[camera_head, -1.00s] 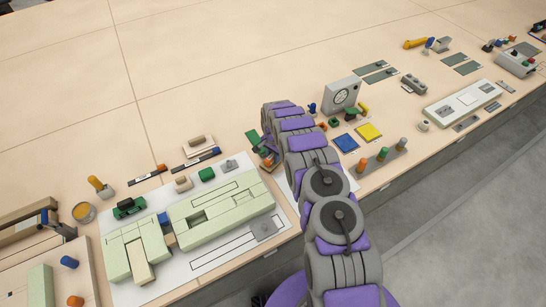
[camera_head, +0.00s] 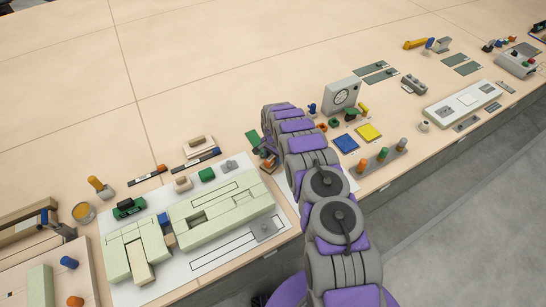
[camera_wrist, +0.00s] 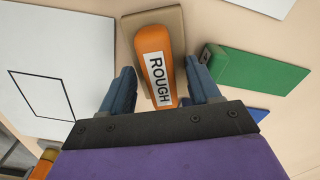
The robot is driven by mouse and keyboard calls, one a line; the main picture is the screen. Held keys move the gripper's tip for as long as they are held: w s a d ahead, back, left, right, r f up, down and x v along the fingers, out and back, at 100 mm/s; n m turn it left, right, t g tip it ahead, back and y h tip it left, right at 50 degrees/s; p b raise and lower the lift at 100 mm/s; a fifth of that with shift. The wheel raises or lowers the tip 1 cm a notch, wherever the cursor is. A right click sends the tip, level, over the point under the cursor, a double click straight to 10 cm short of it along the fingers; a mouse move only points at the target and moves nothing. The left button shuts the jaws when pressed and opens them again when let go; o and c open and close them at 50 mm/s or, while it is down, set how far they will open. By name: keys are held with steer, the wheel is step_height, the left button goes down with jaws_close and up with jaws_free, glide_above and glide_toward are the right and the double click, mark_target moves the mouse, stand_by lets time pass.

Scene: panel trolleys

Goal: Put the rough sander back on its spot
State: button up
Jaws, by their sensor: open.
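The rough sander (camera_wrist: 158,72) fills the middle of the wrist view. It has an orange handle with a white ROUGH label and a flat tan base. My gripper (camera_wrist: 161,67) is open, with one blue-grey finger on each side of the handle and a gap on both sides. A bit of orange (camera_head: 268,163) shows beside the end of my arm in the head view, where the arm hides most of this area. A white sheet (camera_wrist: 85,35) with a black rectangle outline lies left of the sander in the wrist view. I cannot tell which marking is the sander's spot.
A green block with a flat green part (camera_wrist: 255,72) stands close to the right finger. In the head view, pale green panels (camera_head: 225,212) lie on a white sheet at the left. A dial box (camera_head: 342,97) and coloured pegs (camera_head: 382,155) stand right of my arm.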

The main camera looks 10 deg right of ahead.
step_height(320, 180, up, 12)
steer(key=p, duration=0.1)
steer(key=shift+r, duration=0.15)
step_height(320, 180, up, 11)
steer(key=n, duration=0.2)
glide_above(273, 156)
steer(key=s, duration=0.5)
steer(key=s+r+n, duration=0.2)
steer(key=s+r, duration=1.1)
steer(key=r, duration=0.1)
steer(key=s+r+n+g, duration=0.1)
steer(key=s+r+n, duration=0.2)
steer(key=s, duration=1.4)
steer(key=s+r+n, duration=0.2)
steer(key=s+r, duration=0.2)
steer(key=s, duration=1.4)
steer(key=shift+a+n+g, duration=0.2)
steer(key=shift+n+g, duration=0.2)
